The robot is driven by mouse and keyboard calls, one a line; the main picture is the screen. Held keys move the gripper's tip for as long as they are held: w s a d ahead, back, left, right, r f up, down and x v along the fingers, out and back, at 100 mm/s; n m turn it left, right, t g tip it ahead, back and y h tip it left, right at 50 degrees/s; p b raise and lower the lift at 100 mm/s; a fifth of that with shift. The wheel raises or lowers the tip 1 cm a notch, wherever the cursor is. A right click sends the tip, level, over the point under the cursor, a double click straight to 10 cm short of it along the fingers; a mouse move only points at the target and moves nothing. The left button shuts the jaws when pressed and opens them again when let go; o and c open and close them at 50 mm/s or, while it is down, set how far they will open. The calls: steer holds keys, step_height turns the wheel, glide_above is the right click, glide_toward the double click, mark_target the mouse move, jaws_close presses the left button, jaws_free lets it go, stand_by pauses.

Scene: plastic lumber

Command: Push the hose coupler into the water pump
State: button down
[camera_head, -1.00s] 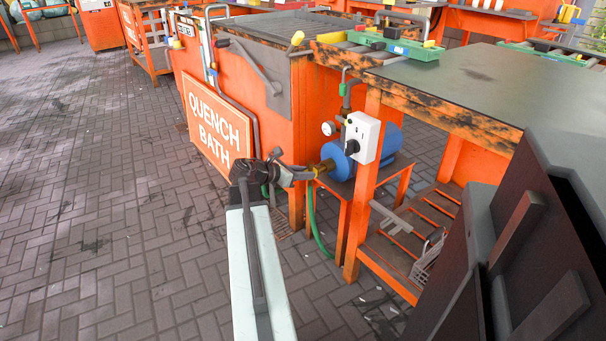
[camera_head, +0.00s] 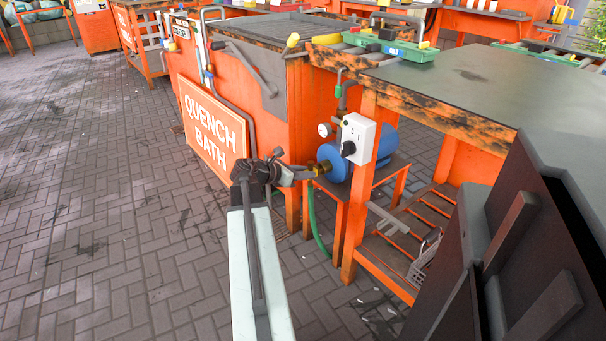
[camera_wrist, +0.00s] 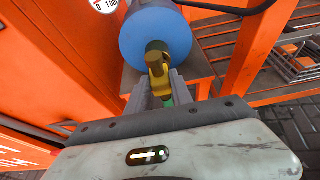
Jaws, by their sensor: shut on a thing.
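The water pump (camera_head: 333,158) is a blue cylinder on a low orange stand. In the wrist view the pump's round blue end (camera_wrist: 150,32) fills the top, with a dark grey port at its middle. My gripper (camera_head: 303,173) is in front of this end. In the wrist view its grey fingers (camera_wrist: 160,88) are shut around the brass hose coupler (camera_wrist: 157,68). The coupler's front is at the port and seems to touch it; how deep it sits is hidden. The coupler also shows in the head view (camera_head: 321,168). A green hose (camera_head: 315,222) hangs below it.
A white switch box (camera_head: 357,138) and an orange table leg stand just right of the pump. A pressure gauge (camera_head: 325,129) is above it. The orange quench bath (camera_head: 215,128) is to the left. Paved floor (camera_head: 110,220) is open further left.

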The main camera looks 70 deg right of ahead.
steer(key=shift+s+d, duration=0.4)
steer(key=shift+d, duration=0.2)
stand_by(0.3)
steer(key=c, duration=0.6)
jaws_free()
steer(key=shift+w+a, duration=0.65)
steer(key=shift+a, duration=0.35)
steer(key=shift+w+a, duration=0.65)
steer(key=shift+a, duration=0.3)
steer(key=shift+w+a, duration=0.65)
steer(key=shift+a, duration=0.35)
